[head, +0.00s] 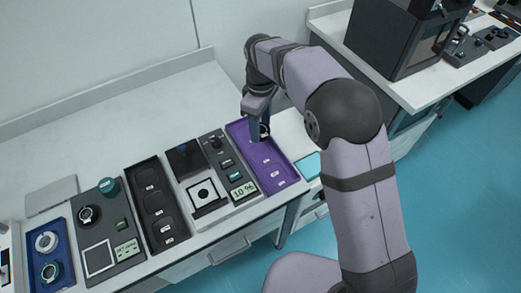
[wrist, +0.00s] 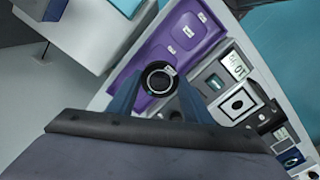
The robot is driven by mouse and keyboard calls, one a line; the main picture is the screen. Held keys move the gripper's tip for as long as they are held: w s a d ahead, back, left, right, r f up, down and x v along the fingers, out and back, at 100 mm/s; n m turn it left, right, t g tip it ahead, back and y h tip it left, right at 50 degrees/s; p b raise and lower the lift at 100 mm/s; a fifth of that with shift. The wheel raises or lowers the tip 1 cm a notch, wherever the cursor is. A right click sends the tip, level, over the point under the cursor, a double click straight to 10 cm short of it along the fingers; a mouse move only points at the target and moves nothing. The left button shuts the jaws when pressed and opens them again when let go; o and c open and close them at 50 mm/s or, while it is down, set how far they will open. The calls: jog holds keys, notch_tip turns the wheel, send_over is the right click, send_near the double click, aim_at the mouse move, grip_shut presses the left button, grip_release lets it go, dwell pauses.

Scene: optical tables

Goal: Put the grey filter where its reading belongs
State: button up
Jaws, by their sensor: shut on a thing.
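The filter, a dark round ring with a grey centre (wrist: 158,78), sits between the two fingers of my gripper (wrist: 160,92) in the wrist view. My gripper (head: 259,128) is shut on it at the far end of the purple tray (head: 240,129); in the head view the filter (head: 265,130) is partly hidden by the fingers. I cannot tell whether it touches the tray floor. The purple tray has several small pale labels, too small to read. Left of it is a grey meter (head: 217,146) whose display (head: 243,191) reads 10 %.
A black tray (head: 143,171) with labelled recesses lies left of the meter's stage (head: 208,195). Further left are another instrument (head: 107,222) and a blue tray (head: 46,224) holding rings. A teal pad (head: 307,167) lies right of the purple tray. The bench behind is clear.

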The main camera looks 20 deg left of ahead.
aim_at(261, 153)
jog(key=shift+f+p, duration=1.15)
jog(key=shift+f, duration=3.7)
jog(key=shift+f, duration=0.15)
jog(key=o, duration=1.2)
jog(key=shift+c, duration=0.2)
notch_tip(261, 153, up, 12)
jog(key=b, duration=0.3)
jog(key=shift+r, duration=0.2)
